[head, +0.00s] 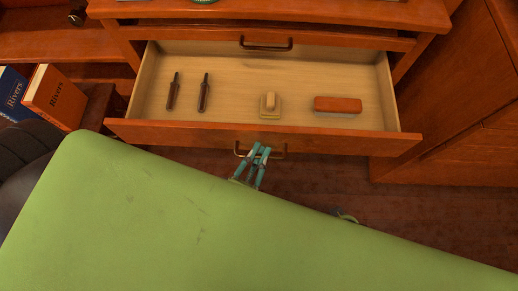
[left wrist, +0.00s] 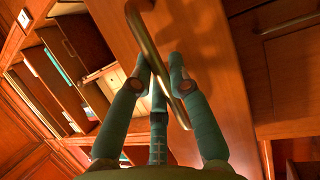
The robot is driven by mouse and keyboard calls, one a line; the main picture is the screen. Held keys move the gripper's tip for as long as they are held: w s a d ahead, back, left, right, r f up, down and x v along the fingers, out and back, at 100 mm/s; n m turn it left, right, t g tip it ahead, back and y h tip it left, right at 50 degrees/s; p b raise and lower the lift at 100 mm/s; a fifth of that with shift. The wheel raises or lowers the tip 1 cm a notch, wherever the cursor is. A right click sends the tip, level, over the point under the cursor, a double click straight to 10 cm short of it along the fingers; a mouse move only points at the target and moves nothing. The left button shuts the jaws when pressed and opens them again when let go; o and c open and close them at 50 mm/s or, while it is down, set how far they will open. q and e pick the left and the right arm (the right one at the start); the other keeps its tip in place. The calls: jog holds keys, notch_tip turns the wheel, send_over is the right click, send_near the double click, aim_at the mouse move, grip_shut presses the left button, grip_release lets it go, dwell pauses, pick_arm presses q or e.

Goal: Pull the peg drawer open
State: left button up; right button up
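A wooden drawer (head: 145,131) stands pulled well out of the cabinet, its pale inside showing. Two slim dark tools (head: 203,92), a small beige block (head: 270,105) and an orange-brown brush-like block (head: 337,105) lie inside it. A brass bar handle (head: 280,153) is on its front; the handle also crosses the left wrist view (left wrist: 147,40). My left gripper (head: 259,148) is at this handle. In the left wrist view its teal fingers (left wrist: 160,67) are close together on both sides of the bar, shut on it. My right gripper cannot be made out.
A closed drawer with its own handle (head: 266,47) sits above the open one. Orange and blue books (head: 56,97) stand at the left. A wooden cabinet (head: 450,95) stands at the right. Bare dark floor (head: 420,220) shows below the drawer at right.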

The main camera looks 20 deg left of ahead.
pick_arm(q)
jog(key=shift+o, duration=0.4)
jog(key=shift+s, duration=0.2)
jog(key=v, duration=1.1)
jog(key=shift+s, duration=0.3)
jog(key=shift+f, duration=0.1)
